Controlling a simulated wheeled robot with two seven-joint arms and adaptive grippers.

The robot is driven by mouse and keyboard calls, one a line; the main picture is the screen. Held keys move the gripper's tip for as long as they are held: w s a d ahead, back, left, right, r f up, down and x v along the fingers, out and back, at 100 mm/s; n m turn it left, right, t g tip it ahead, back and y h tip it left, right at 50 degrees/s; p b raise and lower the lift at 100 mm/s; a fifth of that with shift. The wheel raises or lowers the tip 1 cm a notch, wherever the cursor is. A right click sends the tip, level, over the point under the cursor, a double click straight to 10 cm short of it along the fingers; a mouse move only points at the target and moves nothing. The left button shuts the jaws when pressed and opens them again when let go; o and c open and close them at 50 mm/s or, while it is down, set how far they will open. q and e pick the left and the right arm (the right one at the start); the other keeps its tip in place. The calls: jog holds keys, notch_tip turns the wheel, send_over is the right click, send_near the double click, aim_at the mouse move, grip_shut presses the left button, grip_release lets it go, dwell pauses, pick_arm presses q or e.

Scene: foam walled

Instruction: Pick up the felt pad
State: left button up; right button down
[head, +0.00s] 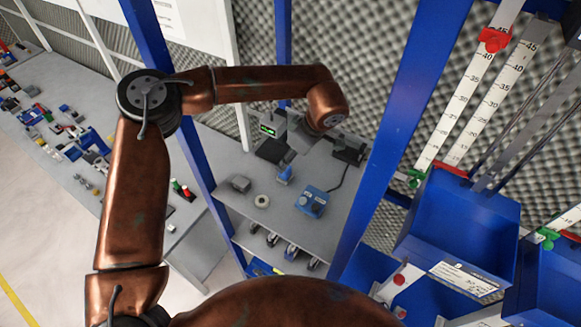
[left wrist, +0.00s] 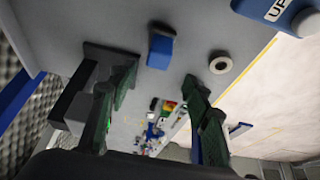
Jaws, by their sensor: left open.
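I cannot pick out the felt pad for certain in either view. My left arm reaches in from the left in the head view, and its gripper (head: 298,146) hangs over the back of a grey shelf. In the left wrist view the two dark fingers of the left gripper (left wrist: 158,108) stand wide apart with nothing held between them. A small blue block (head: 284,174) lies on the shelf in front of the gripper; it also shows beyond the fingers in the left wrist view (left wrist: 160,50). My right gripper is not in view.
Blue posts (head: 385,140) flank the shelf. Blue bins (head: 460,220) stand right; a cluttered bench (head: 70,140) is left.

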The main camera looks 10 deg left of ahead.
aim_at(285, 173)
pick_arm(q)
jog(key=shift+p+x, duration=0.35)
jog(key=shift+x, duration=0.45)
jog(key=x, duration=0.1)
jog(key=p+x, duration=0.2)
jog(key=x, duration=0.1)
jog(key=shift+w+d+f, duration=0.1)
jog(key=shift+d+f, duration=0.1)
jog(key=shift+d, duration=0.05)
jog(key=shift+f, duration=0.25)
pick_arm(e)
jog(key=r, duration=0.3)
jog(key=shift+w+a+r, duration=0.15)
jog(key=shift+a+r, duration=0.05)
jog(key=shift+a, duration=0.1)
pick_arm(q)
jog(key=shift+c, duration=0.4)
jog(key=c, duration=0.6)
grip_shut()
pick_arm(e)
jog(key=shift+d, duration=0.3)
